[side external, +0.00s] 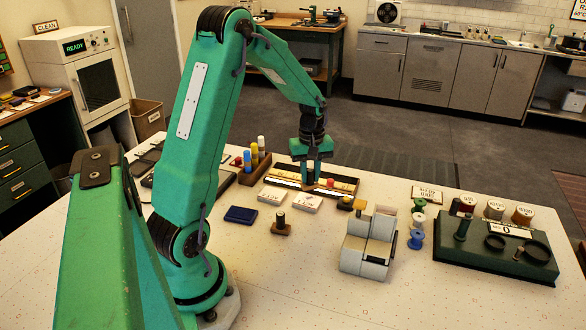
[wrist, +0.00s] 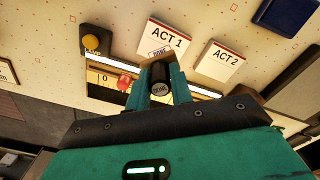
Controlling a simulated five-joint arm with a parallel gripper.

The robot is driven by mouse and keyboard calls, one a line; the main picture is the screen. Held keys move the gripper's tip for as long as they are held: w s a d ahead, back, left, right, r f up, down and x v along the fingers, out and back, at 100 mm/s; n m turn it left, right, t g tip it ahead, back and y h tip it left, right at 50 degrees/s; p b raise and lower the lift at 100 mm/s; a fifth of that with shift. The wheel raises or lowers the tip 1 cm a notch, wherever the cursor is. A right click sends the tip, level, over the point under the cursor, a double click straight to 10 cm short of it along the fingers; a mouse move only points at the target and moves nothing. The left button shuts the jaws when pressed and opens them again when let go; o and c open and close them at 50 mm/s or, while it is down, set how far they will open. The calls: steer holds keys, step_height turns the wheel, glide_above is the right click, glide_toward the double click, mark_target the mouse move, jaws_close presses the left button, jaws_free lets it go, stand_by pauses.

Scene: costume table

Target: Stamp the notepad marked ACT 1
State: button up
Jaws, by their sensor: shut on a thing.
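In the side view this notepad (side external: 307,202) is in front of my gripper. The ACT 2 notepad (wrist: 224,60) lies beside it.
A dark blue pad (side external: 240,215) lies left of the notepads. Another stamp (side external: 281,225) stands in front of them. A grey device (side external: 369,245) stands to the right.

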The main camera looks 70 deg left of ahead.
steer(key=shift+r, duration=1.75)
steer(key=shift+r, duration=0.1)
